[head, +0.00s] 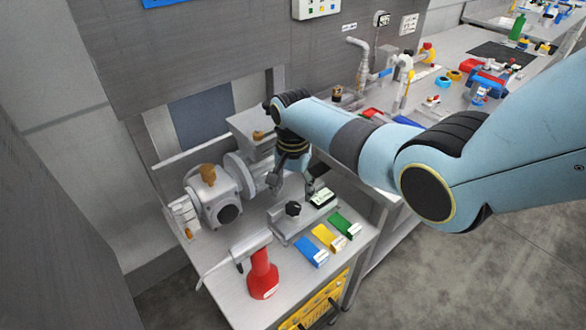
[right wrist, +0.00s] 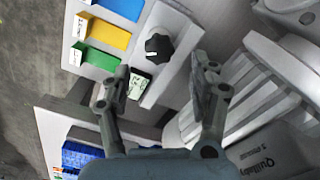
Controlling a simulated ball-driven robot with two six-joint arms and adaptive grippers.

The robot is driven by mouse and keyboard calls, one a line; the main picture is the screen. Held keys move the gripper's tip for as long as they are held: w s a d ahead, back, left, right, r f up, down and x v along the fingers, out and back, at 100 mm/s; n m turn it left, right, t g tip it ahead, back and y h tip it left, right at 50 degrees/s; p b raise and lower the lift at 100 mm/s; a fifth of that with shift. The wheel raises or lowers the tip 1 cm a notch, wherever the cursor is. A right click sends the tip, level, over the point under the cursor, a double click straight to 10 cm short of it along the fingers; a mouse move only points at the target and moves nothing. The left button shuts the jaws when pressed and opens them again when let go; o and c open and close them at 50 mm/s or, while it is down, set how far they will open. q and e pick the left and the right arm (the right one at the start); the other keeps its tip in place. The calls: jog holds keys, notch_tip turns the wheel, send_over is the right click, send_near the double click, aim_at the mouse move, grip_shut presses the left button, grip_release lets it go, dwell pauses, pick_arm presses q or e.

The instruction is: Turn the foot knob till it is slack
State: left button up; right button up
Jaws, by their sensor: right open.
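The foot knob (head: 293,208) is black and lobed, on a grey metal bracket (head: 283,231) on the bench. In the right wrist view the knob (right wrist: 159,46) shows beyond the fingertips, between their lines and nearer the right finger. My right gripper (head: 293,168) reaches down behind the knob in the head view. It also shows in the right wrist view (right wrist: 161,72), with its fingers apart and nothing between them. It does not appear to touch the knob. My left gripper is not in view.
A grey machine (head: 228,210) stands left of the bracket. A red-handled tool (head: 262,278) stands at the front. Blue (head: 311,251), yellow (head: 327,236) and green (head: 344,224) boxes lie right of the bracket. A small dark-and-pale block (head: 322,197) sits by the bracket's far end.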

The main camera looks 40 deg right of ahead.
aim_at(293, 205)
notch_tip(293, 205, up, 7)
jog(key=shift+f, duration=0.15)
